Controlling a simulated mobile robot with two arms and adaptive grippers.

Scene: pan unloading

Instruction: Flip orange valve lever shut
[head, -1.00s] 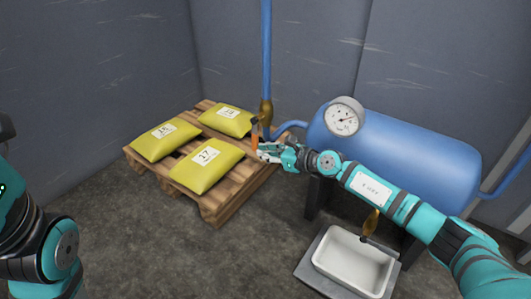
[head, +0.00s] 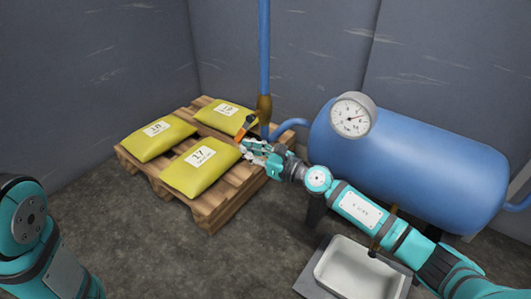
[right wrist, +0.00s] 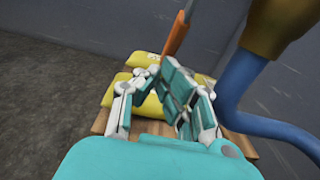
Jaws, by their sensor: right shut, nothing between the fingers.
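The orange valve lever (head: 243,130) slants down and left from the brass valve body (head: 264,104) on the vertical blue pipe. In the right wrist view the lever (right wrist: 178,33) runs from the top edge down to just beyond the fingers. My right gripper (head: 249,150) is shut and empty, just below the lever's lower end. In the right wrist view its fingertips (right wrist: 161,71) are close together by the lever end; I cannot tell whether they touch it. My left arm shows at the lower left, its gripper out of view.
A wooden pallet (head: 225,207) with yellow sacks (head: 200,170) lies below and left of the valve. A blue tank (head: 420,160) with a gauge (head: 352,114) stands at the right, beside my right arm. A white basin (head: 357,272) stands in front of it. The floor at centre is clear.

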